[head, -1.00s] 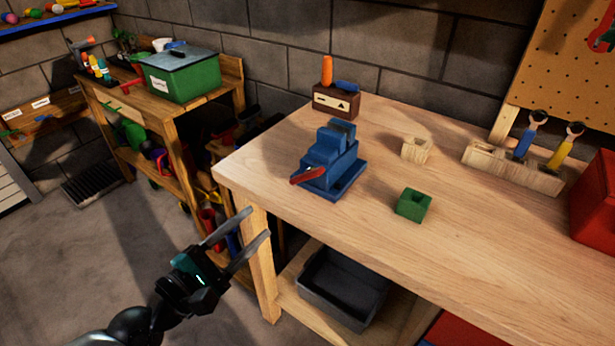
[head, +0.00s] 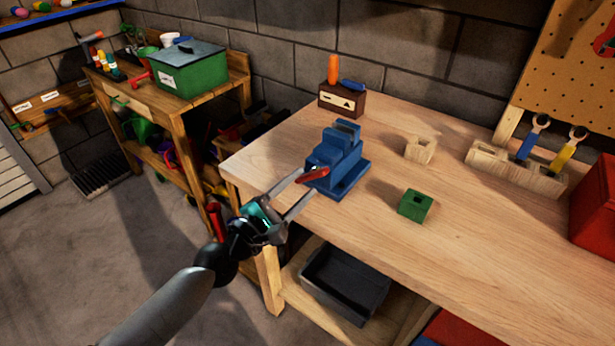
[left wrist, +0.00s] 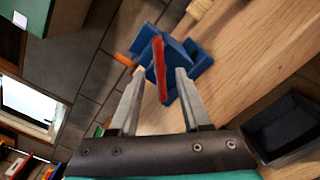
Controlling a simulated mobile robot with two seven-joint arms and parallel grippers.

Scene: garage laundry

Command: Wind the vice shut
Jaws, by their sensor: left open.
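The blue vice (head: 342,168) stands on the wooden workbench (head: 460,215) near its left corner. Its red handle (head: 313,174) is at the vice's front left. My left gripper (head: 306,185) is open, with its fingertips close to the red handle. In the left wrist view the vice (left wrist: 187,60) lies beyond the fingers, and the red handle (left wrist: 159,68) shows in the gap ahead of the open left gripper (left wrist: 158,72). I cannot tell whether a finger touches the handle. The jaw gap of the vice is hard to make out. My right gripper is not in view.
A green block (head: 415,205) and a pale wooden block (head: 420,149) sit right of the vice. Behind it stands a dark brown box (head: 341,101) with an orange item. A wooden tool rack (head: 518,170) and red box (head: 597,205) are farther right. A black bin (head: 345,285) is below.

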